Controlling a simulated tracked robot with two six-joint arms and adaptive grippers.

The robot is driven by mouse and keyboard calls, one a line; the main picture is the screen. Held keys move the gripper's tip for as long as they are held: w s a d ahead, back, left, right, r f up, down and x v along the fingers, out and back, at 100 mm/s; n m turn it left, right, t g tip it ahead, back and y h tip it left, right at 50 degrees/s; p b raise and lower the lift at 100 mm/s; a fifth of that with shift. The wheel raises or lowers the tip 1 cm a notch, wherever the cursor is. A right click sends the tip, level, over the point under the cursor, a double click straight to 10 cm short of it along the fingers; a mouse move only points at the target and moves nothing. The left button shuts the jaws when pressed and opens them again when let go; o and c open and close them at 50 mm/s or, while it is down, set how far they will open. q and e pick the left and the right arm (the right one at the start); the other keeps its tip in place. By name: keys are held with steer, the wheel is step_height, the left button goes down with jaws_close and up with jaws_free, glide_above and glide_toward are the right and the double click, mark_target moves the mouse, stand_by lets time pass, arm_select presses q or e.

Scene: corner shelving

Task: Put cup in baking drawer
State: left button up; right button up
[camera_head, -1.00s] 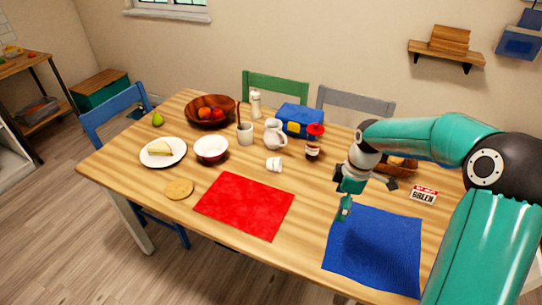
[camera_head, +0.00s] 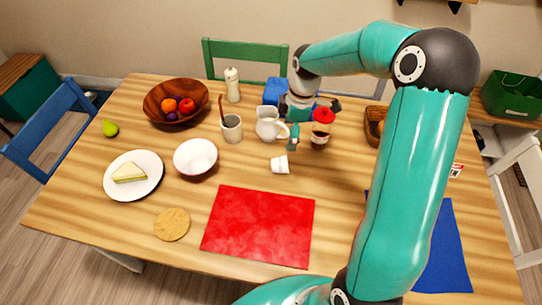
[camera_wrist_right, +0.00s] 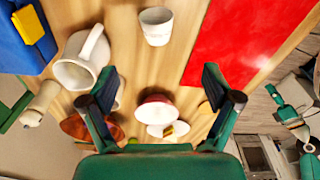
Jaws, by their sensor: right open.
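A small white cup (camera_head: 280,165) stands on the wooden table just behind the red mat. It also shows near the top of the right wrist view (camera_wrist_right: 156,25), with nothing touching it. My right gripper (camera_head: 305,122) is over the table behind the cup, close to the white pitcher and the red-topped jar. In the right wrist view my right gripper (camera_wrist_right: 160,85) has its two fingers spread wide with nothing held between them. My left gripper is not in view. I cannot make out a baking drawer in these frames.
A white pitcher (camera_head: 268,124), a red-topped jar (camera_head: 321,128) and a blue box (camera_head: 276,92) stand close around the right gripper. A bowl (camera_head: 195,158) and a utensil cup (camera_head: 231,130) are to the left. The red mat (camera_head: 258,226) is bare.

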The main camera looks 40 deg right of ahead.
mark_target(281, 159)
steer(key=f, duration=0.7)
steer(key=a+f+p, duration=0.1)
steer(key=f, duration=0.2)
steer(key=shift+w+f, duration=0.3)
steer(key=shift+w, duration=0.1)
steer(key=shift+w+a+f+p, duration=0.1)
steer(key=shift+w+f+p, duration=0.1)
steer(key=shift+f+p, duration=0.25)
steer(key=f, duration=0.3)
steer(key=f+p, duration=0.1)
steer(key=shift+w+a+f, duration=0.1)
steer(key=shift+w+f, duration=0.05)
steer(key=shift+w, duration=0.25)
steer(key=c, duration=1.4)
steer(key=shift+c, duration=0.2)
